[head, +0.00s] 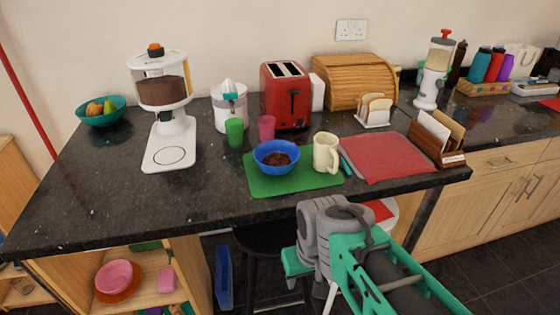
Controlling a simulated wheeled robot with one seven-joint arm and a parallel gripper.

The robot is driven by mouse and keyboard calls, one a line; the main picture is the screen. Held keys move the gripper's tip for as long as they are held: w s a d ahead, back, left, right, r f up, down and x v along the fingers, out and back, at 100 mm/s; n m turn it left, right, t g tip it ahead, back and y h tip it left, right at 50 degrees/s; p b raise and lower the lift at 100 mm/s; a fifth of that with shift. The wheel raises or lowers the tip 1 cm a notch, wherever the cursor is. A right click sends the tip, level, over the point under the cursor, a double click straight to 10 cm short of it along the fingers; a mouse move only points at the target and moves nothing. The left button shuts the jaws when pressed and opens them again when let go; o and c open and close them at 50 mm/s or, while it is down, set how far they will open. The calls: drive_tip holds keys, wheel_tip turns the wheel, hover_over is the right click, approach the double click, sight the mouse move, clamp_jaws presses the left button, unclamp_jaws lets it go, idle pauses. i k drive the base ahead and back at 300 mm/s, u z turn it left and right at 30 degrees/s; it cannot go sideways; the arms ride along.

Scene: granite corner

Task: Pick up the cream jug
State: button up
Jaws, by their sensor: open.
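The cream jug (325,153) stands upright on the black granite counter, at the right end of the green mat (262,184). Its handle is on its right side. A blue bowl (277,157) with dark brown contents stands just left of it on the mat. My gripper (292,265) is low in front of the counter, below its front edge and apart from the jug. It is open; my own arm hides part of it, and I see nothing held.
A red mat (386,157) lies right of the jug, with a teal pen-like item (346,161) between them. Green (234,132) and pink (267,128) cups stand behind the bowl. A red toaster (286,95) stands farther back. Bare counter (110,200) lies to the left.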

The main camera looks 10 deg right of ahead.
sight(326, 159)
drive_tip(key=u, duration=0.05)
drive_tip(key=k, duration=0.5)
drive_tip(key=z, duration=0.95)
drive_tip(key=i, duration=1)
drive_tip(key=u, duration=2.25)
